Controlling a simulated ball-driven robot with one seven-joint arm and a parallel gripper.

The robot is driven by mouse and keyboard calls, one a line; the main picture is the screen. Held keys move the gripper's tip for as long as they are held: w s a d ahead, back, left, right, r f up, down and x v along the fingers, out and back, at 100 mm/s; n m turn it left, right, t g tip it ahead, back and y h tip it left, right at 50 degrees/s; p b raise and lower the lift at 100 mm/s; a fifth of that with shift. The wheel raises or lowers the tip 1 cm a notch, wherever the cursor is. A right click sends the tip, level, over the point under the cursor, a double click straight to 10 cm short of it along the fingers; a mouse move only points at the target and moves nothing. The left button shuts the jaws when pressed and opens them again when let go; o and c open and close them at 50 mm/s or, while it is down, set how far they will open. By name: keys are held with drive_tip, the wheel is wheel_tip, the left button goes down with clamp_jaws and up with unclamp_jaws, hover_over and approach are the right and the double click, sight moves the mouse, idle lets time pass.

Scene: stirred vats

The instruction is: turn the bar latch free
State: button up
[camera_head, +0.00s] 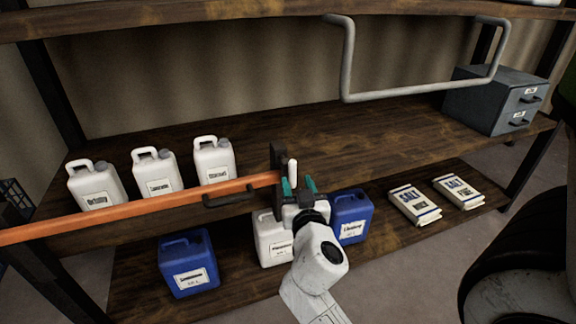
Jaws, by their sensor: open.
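A long orange bar (140,210) runs across the front of the shelving from the left edge to the middle. Its right end meets a dark upright latch bracket (277,156). A white latch lever (292,172) stands upright just right of the bracket. My gripper (299,186), with teal-lined fingertips, is open just below and in front of the lever. The lever's lower end lies close to the left fingertip and is partly hidden. I cannot tell whether they touch. A dark handle (229,198) is on the bar left of the latch.
White jugs (157,172) stand on the middle shelf behind the bar. A blue jug (188,265), a white jug (270,240), another blue jug (351,215) and salt bags (415,204) are on the lower shelf. A grey pipe loop (430,93) hangs above; a drawer box (490,100) stands right.

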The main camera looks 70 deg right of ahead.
sight(293, 170)
drive_tip(key=p+x, duration=0.2)
drive_tip(key=x, duration=0.5)
drive_tip(key=shift+w+d+f, duration=0.1)
drive_tip(key=shift+d, duration=0.15)
clamp_jaws()
